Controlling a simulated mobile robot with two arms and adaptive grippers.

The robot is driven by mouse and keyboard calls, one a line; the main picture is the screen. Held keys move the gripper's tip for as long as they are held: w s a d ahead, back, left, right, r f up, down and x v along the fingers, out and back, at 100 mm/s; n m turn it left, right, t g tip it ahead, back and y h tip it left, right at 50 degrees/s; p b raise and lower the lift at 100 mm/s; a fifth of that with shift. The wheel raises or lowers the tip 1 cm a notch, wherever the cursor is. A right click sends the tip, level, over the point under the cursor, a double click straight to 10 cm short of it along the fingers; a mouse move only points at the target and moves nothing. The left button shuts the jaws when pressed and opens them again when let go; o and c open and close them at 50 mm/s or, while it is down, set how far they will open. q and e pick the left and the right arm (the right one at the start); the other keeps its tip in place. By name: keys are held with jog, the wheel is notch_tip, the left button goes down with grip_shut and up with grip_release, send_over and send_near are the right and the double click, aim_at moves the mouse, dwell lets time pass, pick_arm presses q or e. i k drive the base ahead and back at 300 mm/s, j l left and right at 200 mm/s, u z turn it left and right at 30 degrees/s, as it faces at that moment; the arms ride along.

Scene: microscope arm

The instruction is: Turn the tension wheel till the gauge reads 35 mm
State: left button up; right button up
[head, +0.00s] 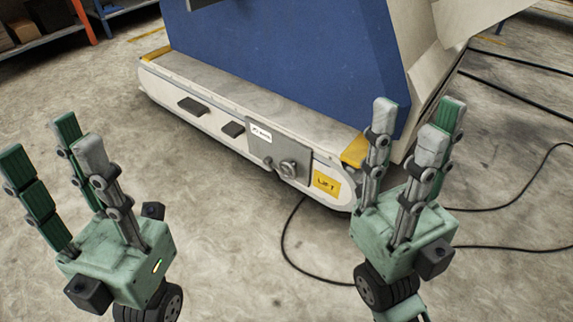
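No gauge with a readable scale shows in the head view, and nothing there is clearly the tension wheel. A small grey round knob (288,169) sits on a grey plate (264,152) on the side of a machine's low white base. I cannot tell whether this knob is the tension wheel. My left gripper (57,150) is at the left, fingers up and spread, open and empty. My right gripper (418,122) is at the right, fingers up and apart, open and empty. Both appear in front of the machine, touching nothing visible.
The machine has a large blue body (285,60) above its white base (200,82). A yellow "LIFT" label (326,183) is right of the knob. Two dark pedals (193,107) project at its left. Black cables (300,262) cross the concrete floor. Shelving (75,15) stands at upper left.

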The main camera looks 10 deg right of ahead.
aim_at(289, 167)
jog(key=i+j+z, duration=0.2)
jog(key=j, duration=0.45)
jog(key=i+j+z, duration=0.2)
jog(key=j, duration=0.55)
jog(key=i+j+z, duration=0.2)
jog(key=j, duration=0.5)
jog(key=i+j+z, duration=0.25)
jog(key=j, duration=0.55)
jog(key=j+z, duration=0.2)
jog(key=j, duration=0.55)
